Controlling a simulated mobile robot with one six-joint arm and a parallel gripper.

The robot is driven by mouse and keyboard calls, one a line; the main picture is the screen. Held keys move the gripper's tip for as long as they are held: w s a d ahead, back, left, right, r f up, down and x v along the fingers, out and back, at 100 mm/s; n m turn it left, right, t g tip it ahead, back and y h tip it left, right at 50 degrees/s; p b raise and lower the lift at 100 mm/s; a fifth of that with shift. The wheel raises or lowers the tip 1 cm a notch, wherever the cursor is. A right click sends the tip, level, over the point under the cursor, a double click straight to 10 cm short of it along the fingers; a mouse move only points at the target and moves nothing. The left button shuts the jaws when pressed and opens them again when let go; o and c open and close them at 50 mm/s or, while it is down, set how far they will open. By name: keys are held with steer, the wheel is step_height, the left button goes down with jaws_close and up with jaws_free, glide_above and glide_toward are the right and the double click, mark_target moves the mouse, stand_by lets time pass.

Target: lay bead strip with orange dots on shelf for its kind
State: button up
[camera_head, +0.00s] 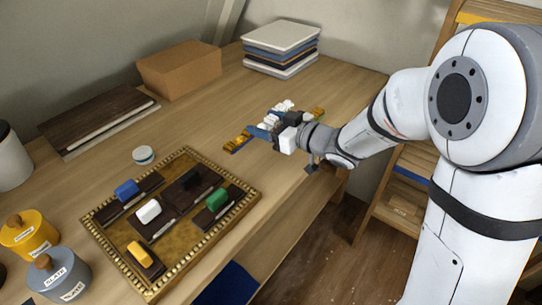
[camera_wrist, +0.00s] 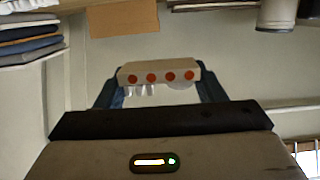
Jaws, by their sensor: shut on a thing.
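My gripper (camera_wrist: 160,84) is shut on a pale bead strip (camera_wrist: 158,73) with a row of orange-red dots, held between two dark blue fingers in the wrist view. Whitish bumps show along the strip's lower edge there. In the head view my gripper (camera_head: 272,122) is over the back right part of the wooden table (camera_head: 190,122), with white bumps (camera_head: 283,106) at it that look like the held strip. Yellow-orange pieces lie on either side, one at left (camera_head: 238,140) and one at right (camera_head: 318,114). Which surface is the shelf for this kind I cannot tell.
A gilt-rimmed tray (camera_head: 240,212) holding several coloured blocks stands at front centre. A cardboard box (camera_head: 180,70), stacked books (camera_head: 280,45), dark boards (camera_head: 95,120), a small round tin (camera_head: 143,155) and lidded yellow (camera_head: 28,235) and grey (camera_head: 60,275) jars stand around it.

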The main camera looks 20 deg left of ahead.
mark_target(268, 158)
step_height(268, 158, down, 10)
steer(key=shift+r+b, duration=0.2)
steer(key=shift+b, duration=0.65)
steer(key=shift+f+b, duration=0.25)
steer(key=shift+b, duration=0.05)
steer(key=o, duration=1.1)
steer(key=shift+c, duration=0.2)
steer(key=shift+r, duration=0.15)
